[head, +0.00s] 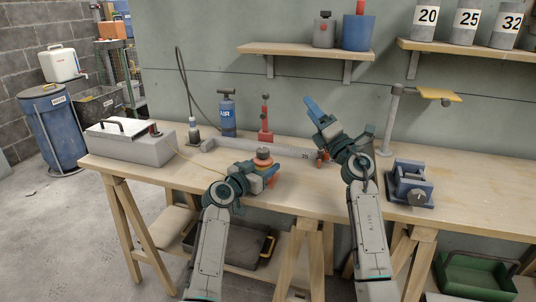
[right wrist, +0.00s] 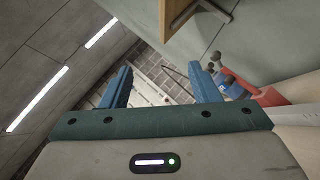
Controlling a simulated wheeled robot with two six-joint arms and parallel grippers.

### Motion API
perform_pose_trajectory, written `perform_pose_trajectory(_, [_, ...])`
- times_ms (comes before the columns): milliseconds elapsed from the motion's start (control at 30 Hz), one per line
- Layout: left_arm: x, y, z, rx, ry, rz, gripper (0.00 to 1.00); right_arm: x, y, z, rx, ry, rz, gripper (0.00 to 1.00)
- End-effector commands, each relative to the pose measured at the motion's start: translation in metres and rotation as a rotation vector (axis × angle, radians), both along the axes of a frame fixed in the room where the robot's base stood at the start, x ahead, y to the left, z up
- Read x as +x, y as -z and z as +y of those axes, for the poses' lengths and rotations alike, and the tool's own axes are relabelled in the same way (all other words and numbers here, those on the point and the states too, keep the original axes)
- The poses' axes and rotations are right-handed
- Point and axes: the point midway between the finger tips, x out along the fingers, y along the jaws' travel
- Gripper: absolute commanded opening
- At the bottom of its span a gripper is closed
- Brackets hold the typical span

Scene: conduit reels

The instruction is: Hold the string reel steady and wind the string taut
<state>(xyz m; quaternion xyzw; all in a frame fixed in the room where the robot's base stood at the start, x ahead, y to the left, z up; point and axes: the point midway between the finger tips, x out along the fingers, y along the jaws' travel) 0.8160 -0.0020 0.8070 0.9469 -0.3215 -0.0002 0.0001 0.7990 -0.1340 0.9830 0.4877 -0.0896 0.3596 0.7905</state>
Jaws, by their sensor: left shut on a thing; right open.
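The string reel (head: 264,153), orange with a dark top, stands near the front edge of the workbench. My left gripper (head: 262,170) is shut on it from the front and hides part of it. A thin string (head: 190,153) runs from the grey box (head: 140,148) at the left toward the reel. I cannot tell how tight it is. My right gripper (head: 317,109) is raised above the bench, right of the reel, its blue fingers pointing up and left. In the right wrist view (right wrist: 162,88) its fingers are apart with nothing between them.
A grey conduit (head: 235,146) lies behind the reel. A blue AIR bottle (head: 227,115) and a red stand (head: 266,122) are at the back. A blue clamp block (head: 409,185) and a grey post (head: 390,120) stand at the right. Shelves (head: 300,49) hang above.

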Motion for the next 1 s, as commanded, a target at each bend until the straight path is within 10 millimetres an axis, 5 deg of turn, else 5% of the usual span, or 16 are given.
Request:
perform_pose_trajectory(200, [0.0, 0.0, 0.0, 0.0, 0.0, 0.0, 0.25, -0.042, 0.074, 0.023, -0.614, 0.009, -0.158, 0.56])
perform_pose_trajectory(400, [0.0, 0.0, 0.0, 0.0, 0.0, 0.0, 0.25, -0.065, 0.119, 0.028, -0.927, -0.022, -0.247, 0.56])
perform_pose_trajectory(633, [0.0, 0.0, 0.0, 0.0, 0.0, 0.0, 0.25, -0.063, 0.13, 0.038, -1.004, -0.037, -0.273, 0.56])
perform_pose_trajectory(1000, [0.0, 0.0, 0.0, 0.0, 0.0, 0.0, 0.25, -0.019, 0.129, 0.094, -0.999, -0.038, -0.271, 0.56])
